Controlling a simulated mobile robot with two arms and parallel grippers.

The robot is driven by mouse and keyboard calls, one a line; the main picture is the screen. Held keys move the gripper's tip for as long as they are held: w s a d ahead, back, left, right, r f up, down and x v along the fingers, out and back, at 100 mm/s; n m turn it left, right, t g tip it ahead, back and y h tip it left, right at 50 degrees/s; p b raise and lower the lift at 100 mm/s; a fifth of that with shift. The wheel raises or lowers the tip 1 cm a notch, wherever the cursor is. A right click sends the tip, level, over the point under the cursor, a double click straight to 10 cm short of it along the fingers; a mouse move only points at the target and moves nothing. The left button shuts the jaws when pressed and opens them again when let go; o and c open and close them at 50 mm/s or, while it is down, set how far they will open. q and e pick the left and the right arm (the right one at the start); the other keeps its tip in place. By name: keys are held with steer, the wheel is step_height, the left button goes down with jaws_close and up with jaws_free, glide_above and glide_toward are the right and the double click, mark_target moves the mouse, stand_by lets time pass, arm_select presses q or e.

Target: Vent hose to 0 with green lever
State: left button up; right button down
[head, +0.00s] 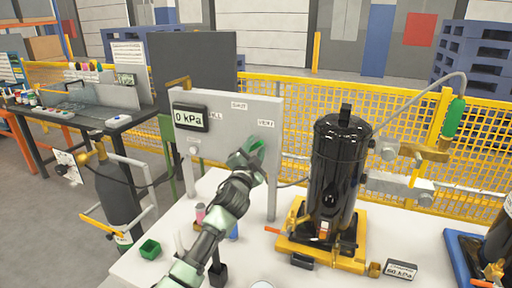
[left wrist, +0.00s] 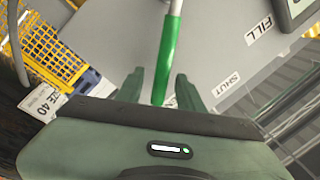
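The green lever (head: 257,146) is on the grey upright panel (head: 228,140), near the VENT label (head: 265,123). My left gripper (head: 245,158) is at it, and its fingers partly hide the lever in the head view. In the left wrist view the lever (left wrist: 168,58) runs between the two fingers of my left gripper (left wrist: 160,88). The fingers are apart, with a gap visible to the lever on the left side. The panel display (head: 191,117) reads 0 kPa. My right gripper is not in view.
A black cylinder (head: 338,175) stands on a yellow base (head: 290,245) right of the panel, with a hose above it. A small display (head: 401,270) reads 60 kPa. Yellow mesh fencing (head: 400,120) runs behind.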

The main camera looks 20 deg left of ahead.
arm_select(q)
steer(key=v, duration=0.7)
steer(key=shift+b, duration=0.35)
steer(key=shift+d, duration=0.1)
